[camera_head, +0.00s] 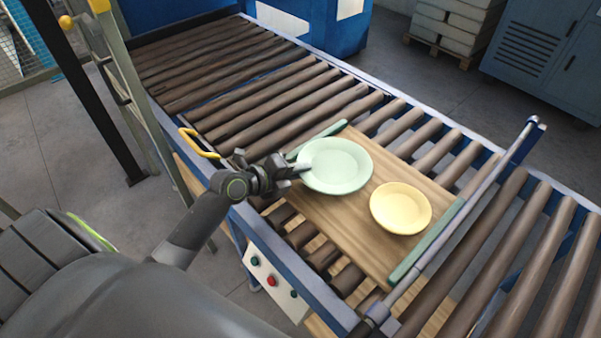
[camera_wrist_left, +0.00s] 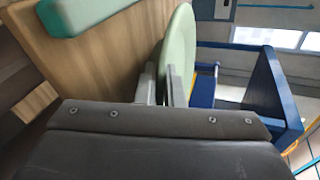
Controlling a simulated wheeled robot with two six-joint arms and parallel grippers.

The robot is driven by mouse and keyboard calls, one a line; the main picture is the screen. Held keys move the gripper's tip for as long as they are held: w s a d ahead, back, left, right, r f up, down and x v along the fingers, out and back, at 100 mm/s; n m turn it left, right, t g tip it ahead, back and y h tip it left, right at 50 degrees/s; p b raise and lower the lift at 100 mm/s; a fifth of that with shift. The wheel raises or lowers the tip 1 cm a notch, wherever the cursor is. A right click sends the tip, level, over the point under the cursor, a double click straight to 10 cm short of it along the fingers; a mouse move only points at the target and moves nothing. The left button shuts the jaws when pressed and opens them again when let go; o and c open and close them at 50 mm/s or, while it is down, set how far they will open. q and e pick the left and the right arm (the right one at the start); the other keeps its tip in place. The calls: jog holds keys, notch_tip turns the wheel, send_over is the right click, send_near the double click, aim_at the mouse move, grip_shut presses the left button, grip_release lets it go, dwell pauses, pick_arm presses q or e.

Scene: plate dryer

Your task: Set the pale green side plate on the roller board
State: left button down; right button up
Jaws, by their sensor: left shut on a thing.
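The pale green side plate (camera_head: 336,165) is over the left part of the wooden roller board (camera_head: 310,210). My left gripper (camera_head: 300,169) is shut on the plate's left rim. In the left wrist view the plate (camera_wrist_left: 180,55) stands edge-on between my two fingers (camera_wrist_left: 158,88), with the board (camera_wrist_left: 110,60) beside it. I cannot tell whether the plate's underside touches the board. A yellow plate (camera_head: 400,207) lies on the board to the right of the green plate. My right gripper is not in view.
Green strips (camera_head: 428,240) edge the board. A metal bar (camera_head: 460,220) crosses the rollers on its right. Brown rollers (camera_head: 260,90) run along the blue-framed conveyor. A yellow handle (camera_head: 200,145) and a button panel (camera_head: 272,280) are on the near side. Bare board shows below the plates.

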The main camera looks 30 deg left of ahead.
pick_arm(q)
jog(key=shift+f, duration=0.65)
jog(key=shift+f, duration=0.15)
jog(key=c, duration=1.8)
grip_release()
